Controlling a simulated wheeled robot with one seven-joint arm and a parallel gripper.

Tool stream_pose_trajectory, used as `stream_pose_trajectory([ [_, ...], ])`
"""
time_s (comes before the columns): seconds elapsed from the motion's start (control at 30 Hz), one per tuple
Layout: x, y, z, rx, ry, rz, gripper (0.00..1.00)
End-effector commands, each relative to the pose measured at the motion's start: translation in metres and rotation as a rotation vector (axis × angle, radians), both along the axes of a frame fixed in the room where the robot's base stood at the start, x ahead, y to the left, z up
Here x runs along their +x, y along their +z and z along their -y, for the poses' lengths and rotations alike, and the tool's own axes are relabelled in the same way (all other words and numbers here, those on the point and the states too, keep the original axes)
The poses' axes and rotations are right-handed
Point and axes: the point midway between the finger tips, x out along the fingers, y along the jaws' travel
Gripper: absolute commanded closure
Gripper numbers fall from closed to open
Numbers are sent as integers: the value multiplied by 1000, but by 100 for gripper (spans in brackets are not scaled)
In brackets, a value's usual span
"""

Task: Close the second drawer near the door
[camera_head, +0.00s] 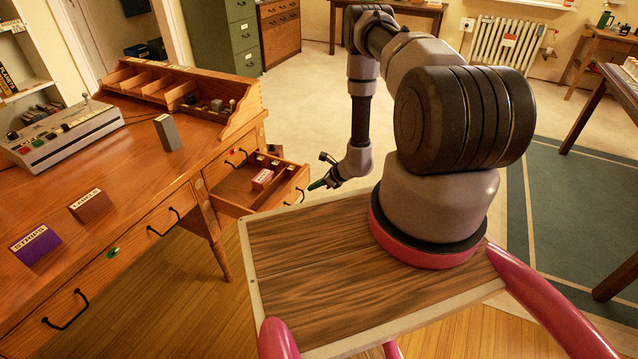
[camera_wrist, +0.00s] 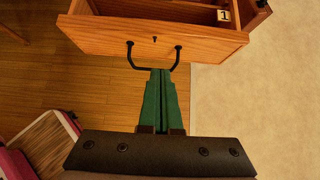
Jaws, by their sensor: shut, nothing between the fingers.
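An open wooden drawer (camera_head: 240,200) sticks out from the right end of the wooden desk in the head view. Small items lie inside it, among them a red-and-white box (camera_head: 263,179). In the wrist view the drawer front (camera_wrist: 150,38) fills the top, with a dark bar handle (camera_wrist: 153,62) and a keyhole. My gripper (camera_head: 316,185) is just outside the drawer front. Its green fingers (camera_wrist: 162,75) are shut and empty, with their tips at the handle's lower bar. I cannot tell whether they touch it.
The desk (camera_head: 130,175) carries a grey control device (camera_head: 65,137), a pigeonhole organiser (camera_head: 185,92), a grey block (camera_head: 167,132) and two signs. Other desk drawers look shut. A green filing cabinet (camera_head: 228,35) stands behind. Bare floor lies beyond the open drawer.

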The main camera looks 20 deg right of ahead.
Motion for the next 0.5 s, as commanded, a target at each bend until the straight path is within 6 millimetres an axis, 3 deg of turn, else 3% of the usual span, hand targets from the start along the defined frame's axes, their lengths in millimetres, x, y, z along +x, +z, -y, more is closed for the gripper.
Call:
stream_pose_trajectory([
  [0.2,23,-31,-24,0,2,1,100],
  [0.5,47,-28,-47,0,1,0,100],
])
